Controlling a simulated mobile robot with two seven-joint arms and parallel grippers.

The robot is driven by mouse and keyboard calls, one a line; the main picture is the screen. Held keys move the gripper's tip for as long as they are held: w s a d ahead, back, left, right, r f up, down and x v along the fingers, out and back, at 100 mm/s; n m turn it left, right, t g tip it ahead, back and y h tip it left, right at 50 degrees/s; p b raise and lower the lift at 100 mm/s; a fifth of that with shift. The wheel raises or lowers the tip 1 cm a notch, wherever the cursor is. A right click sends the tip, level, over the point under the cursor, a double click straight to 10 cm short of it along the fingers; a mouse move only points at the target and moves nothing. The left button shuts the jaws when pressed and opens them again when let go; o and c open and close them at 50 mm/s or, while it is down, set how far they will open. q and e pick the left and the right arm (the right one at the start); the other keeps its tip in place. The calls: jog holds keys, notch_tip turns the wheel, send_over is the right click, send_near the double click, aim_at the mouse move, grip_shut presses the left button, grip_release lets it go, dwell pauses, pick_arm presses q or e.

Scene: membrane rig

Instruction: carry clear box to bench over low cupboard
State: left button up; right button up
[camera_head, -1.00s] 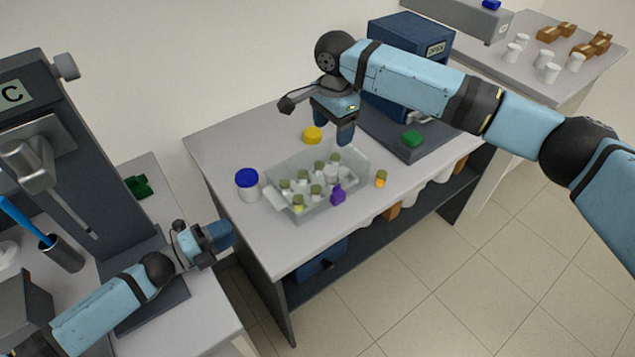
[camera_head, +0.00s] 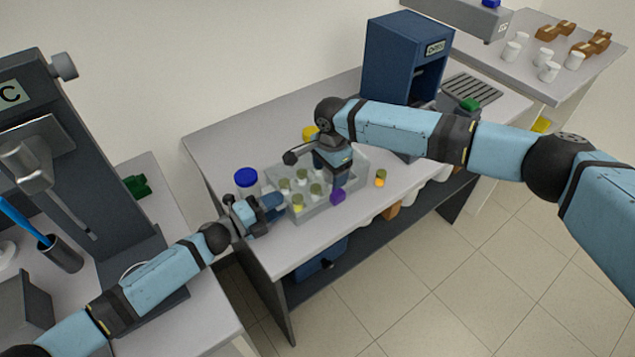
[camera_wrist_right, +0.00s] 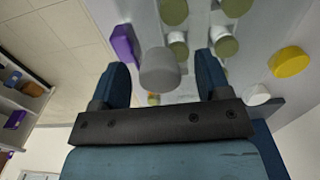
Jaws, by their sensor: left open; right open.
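The clear box (camera_head: 318,208) stands on the middle bench and holds several capped vials. My left gripper (camera_head: 272,204) is open at the box's left end, close to its wall; I cannot tell whether it touches. My right gripper (camera_head: 338,180) is open and pointing down at the box's right end. In the right wrist view, its fingers (camera_wrist_right: 165,85) are apart, with a grey round lid (camera_wrist_right: 160,70) showing between them. The box's right end is partly hidden by the gripper. I cannot tell which bench stands over a low cupboard.
A blue-lidded jar (camera_head: 246,180), a yellow lid (camera_head: 310,132), a purple item (camera_head: 338,197) and an orange vial (camera_head: 380,178) are close around the box. A blue cabinet (camera_head: 400,55) stands behind. The far-right bench (camera_head: 515,75) bears white jars and brown blocks.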

pick_arm(q)
jog(key=c, duration=0.6)
pick_arm(e)
jog(key=c, duration=0.6)
pick_arm(q)
grip_shut()
pick_arm(e)
jog(key=c, duration=0.7)
jog(key=shift+o, duration=0.2)
pick_arm(q)
jog(key=shift+r, duration=0.2)
pick_arm(e)
jog(key=shift+r, duration=0.2)
